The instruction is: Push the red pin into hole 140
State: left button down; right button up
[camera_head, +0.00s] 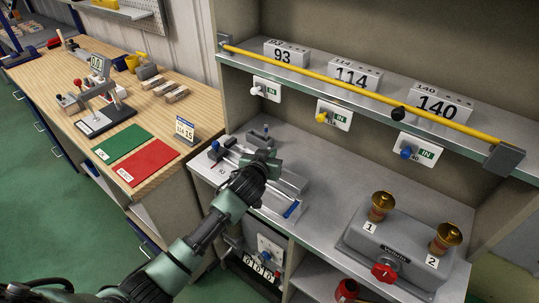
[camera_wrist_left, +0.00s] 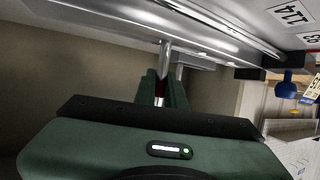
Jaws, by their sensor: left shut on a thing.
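My left gripper (camera_head: 266,157) reaches over the metal fixture (camera_head: 293,181) on the grey bench. A thin metal shaft stands just beyond the fingertips. The head view hides the pin behind the gripper. I cannot make out hole 140 on the fixture. A block marked 140 (camera_head: 437,103) stands on the shelf, above an IN plate (camera_head: 421,151) with a blue knob. My right gripper is not in view.
Blocks marked 93 (camera_head: 285,53) and 114 (camera_head: 357,74) share the shelf behind a yellow bar (camera_head: 350,90). A grey box with two brass cups and a red knob (camera_head: 384,270) stands at the right. The bench between it and the fixture is clear.

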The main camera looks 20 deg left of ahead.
pick_arm(q)
jog(key=shift+d+f, duration=0.15)
jog(key=shift+f, duration=0.35)
jog(key=c, duration=1.5)
grip_release()
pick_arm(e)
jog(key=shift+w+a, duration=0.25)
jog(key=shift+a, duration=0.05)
pick_arm(q)
jog(key=shift+r, duration=0.3)
jog(key=shift+s, duration=0.35)
jog(key=b+v, duration=0.1)
jog(key=v, duration=1)
jog(key=shift+s, duration=0.15)
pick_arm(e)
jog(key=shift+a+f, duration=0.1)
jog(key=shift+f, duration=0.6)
